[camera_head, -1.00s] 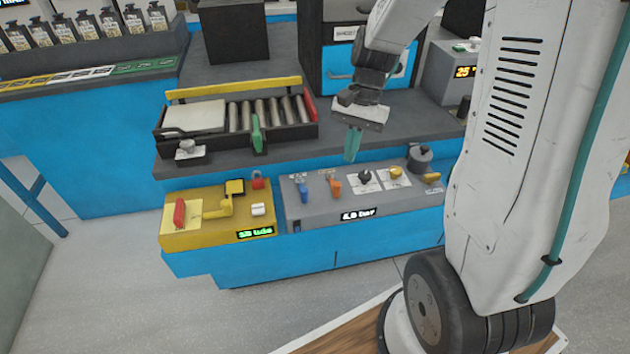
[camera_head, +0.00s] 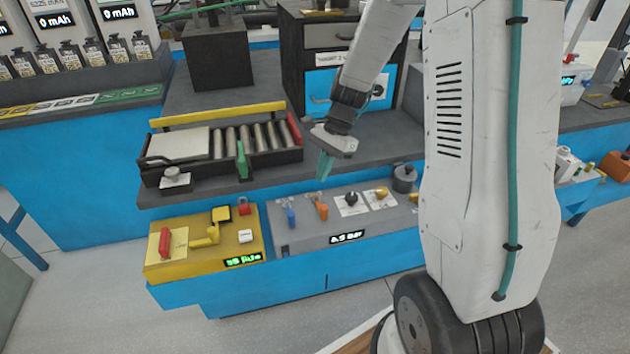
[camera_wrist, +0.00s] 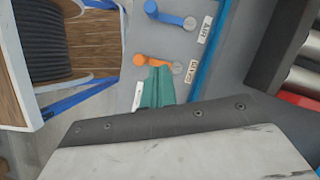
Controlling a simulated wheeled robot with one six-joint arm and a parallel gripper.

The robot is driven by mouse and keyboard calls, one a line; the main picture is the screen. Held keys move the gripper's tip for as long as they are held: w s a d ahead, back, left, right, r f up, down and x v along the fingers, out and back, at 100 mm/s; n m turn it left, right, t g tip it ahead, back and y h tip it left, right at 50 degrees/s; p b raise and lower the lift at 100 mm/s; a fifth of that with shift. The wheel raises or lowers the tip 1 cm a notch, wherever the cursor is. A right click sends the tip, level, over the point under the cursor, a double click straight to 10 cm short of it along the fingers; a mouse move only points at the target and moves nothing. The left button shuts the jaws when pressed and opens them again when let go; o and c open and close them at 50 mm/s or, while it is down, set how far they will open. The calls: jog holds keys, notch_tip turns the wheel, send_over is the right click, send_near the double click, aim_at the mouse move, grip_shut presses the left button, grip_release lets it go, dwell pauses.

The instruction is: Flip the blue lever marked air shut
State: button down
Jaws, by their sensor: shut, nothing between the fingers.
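The blue lever (camera_head: 289,213) stands at the left end of the grey control panel (camera_head: 345,226). In the wrist view the blue lever (camera_wrist: 169,16) lies near the top, beside a white label that seems to read AIR (camera_wrist: 206,29). An orange lever (camera_head: 319,207) is just right of it; in the wrist view the orange lever (camera_wrist: 155,62) is between the blue lever and my fingertips. My gripper (camera_head: 324,166) is shut and empty, its green fingers pointing down above the panel's back edge. In the wrist view my fingers (camera_wrist: 155,86) are close to the orange lever; contact cannot be told.
Right of the levers are a black knob (camera_head: 351,199) and a yellow knob (camera_head: 382,192). A yellow box (camera_head: 190,262) with a red lever stands left of the panel. A roller tray (camera_head: 220,155) is behind on the dark bench. A wire spool (camera_wrist: 62,45) shows in the wrist view.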

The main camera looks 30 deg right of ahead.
jog(key=x, duration=0.8)
jog(key=shift+a+f, duration=0.25)
jog(key=shift+f, duration=0.05)
jog(key=a, duration=0.2)
jog(key=shift+s+a+r, duration=0.2)
jog(key=shift+s+a, duration=0.05)
jog(key=shift+s, duration=0.05)
jog(key=shift+s+a, duration=0.1)
jog(key=shift+a, duration=0.45)
